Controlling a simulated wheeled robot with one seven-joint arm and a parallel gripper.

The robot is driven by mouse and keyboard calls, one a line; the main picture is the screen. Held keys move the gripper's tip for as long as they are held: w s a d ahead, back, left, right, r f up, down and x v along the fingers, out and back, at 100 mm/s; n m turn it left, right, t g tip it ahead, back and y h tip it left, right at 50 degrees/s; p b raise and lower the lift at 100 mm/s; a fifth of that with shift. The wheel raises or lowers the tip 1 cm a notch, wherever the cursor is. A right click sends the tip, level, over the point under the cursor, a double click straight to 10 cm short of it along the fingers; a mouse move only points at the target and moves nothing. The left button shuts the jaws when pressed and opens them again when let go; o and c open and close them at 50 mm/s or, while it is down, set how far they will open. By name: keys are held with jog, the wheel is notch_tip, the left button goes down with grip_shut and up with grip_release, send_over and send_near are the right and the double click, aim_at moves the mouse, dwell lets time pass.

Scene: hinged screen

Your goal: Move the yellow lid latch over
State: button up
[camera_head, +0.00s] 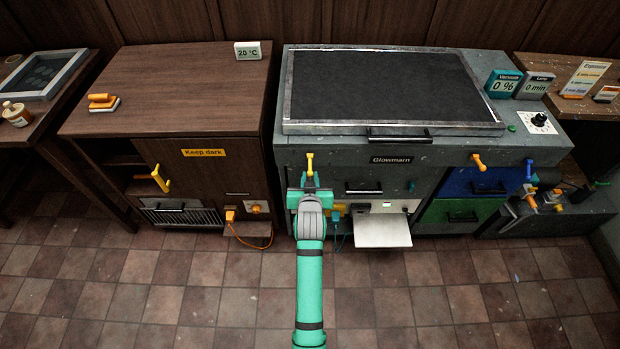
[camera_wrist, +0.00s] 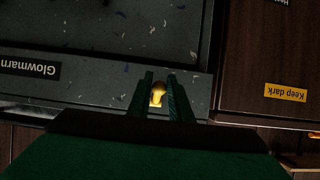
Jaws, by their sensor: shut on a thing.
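The yellow lid latch (camera_head: 310,163) stands upright on the left front of the grey Glowmarn exposure unit (camera_head: 340,152). Its knob also shows in the wrist view (camera_wrist: 157,95), between the two dark green fingers. My gripper (camera_head: 309,182) is at the latch, seen from behind at the end of my green arm. In the wrist view my gripper (camera_wrist: 160,98) is shut on the latch, with a finger on either side of it. The latch's lower part is hidden by my gripper. The unit's dark lid (camera_head: 385,88) lies flat, with a black handle (camera_head: 399,135) at its front.
An orange latch (camera_head: 479,161) sits farther right on the unit's front. A brown cabinet with a "Keep dark" label (camera_head: 204,153) stands to the left, with a yellow handle (camera_head: 160,178). A white shelf (camera_head: 382,231) juts out low, right of my arm. Tiled floor in front is clear.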

jog(key=shift+f, duration=0.15)
jog(key=shift+w+f, duration=0.5)
jog(key=shift+f, duration=0.15)
jog(key=shift+x, duration=0.85)
jog(key=shift+w+f, duration=0.15)
jog(key=shift+f, duration=0.15)
jog(key=o, duration=0.9)
jog(key=shift+c, duration=0.2)
